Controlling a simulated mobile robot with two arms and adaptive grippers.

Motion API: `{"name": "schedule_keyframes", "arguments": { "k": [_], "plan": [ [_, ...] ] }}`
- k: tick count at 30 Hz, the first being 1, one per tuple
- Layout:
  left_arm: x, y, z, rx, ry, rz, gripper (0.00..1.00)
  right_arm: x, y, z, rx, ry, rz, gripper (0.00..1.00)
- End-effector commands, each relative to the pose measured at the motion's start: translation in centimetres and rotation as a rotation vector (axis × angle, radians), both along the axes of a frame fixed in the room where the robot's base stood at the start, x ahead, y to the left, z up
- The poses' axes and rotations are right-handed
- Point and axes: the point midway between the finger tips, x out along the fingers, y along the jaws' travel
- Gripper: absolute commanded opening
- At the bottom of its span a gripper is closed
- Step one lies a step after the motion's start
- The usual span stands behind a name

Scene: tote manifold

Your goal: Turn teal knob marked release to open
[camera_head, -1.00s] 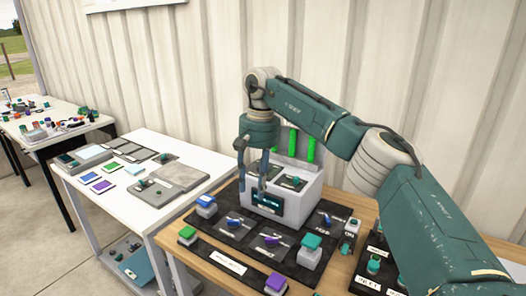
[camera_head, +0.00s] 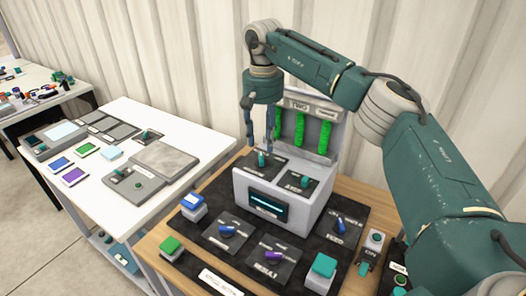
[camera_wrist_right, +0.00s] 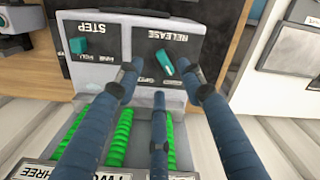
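The teal release knob (camera_head: 262,159) sits on the dark left panel on top of a light grey box (camera_head: 240,190). In the right wrist view the knob (camera_wrist_right: 165,62) shows on the panel lettered RELEASE, its pointer slanted. My right gripper (camera_head: 260,141) hangs above that panel, fingers pointing down. In the wrist view its three blue fingers (camera_wrist_right: 160,80) are spread around the knob's area with space between them. I cannot tell whether any fingertip touches the knob. My left gripper is not in view.
A second teal knob (camera_head: 304,181) is on the STEP panel beside it. Green coils (camera_head: 300,128) stand on the upright behind. A white table (camera_head: 120,205) is at left.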

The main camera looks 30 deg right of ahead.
Motion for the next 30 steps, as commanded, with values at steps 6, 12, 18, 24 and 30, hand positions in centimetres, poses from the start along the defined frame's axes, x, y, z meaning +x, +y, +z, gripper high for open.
{"name": "schedule_keyframes", "arguments": {
  "k": [6, 12, 18, 24, 30],
  "plan": [
    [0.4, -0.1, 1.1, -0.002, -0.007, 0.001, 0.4, -0.1, 0.0, -4.0, -0.001, 0.004, 0.0, 0.39],
    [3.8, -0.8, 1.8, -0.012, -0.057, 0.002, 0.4, 0.0, 0.0, -6.0, 0.0, 0.0, 0.0, 0.39],
    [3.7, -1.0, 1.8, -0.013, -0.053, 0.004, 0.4, 0.0, 0.0, -6.4, 0.0, -0.001, 0.0, 0.39],
    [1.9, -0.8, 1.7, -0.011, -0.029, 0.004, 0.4, 0.0, 0.0, -6.4, 0.0, -0.001, 0.0, 0.27],
    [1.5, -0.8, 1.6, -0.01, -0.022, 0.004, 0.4, 0.0, 0.0, -6.4, 0.0, 0.0, 0.0, 0.0]
  ]
}}
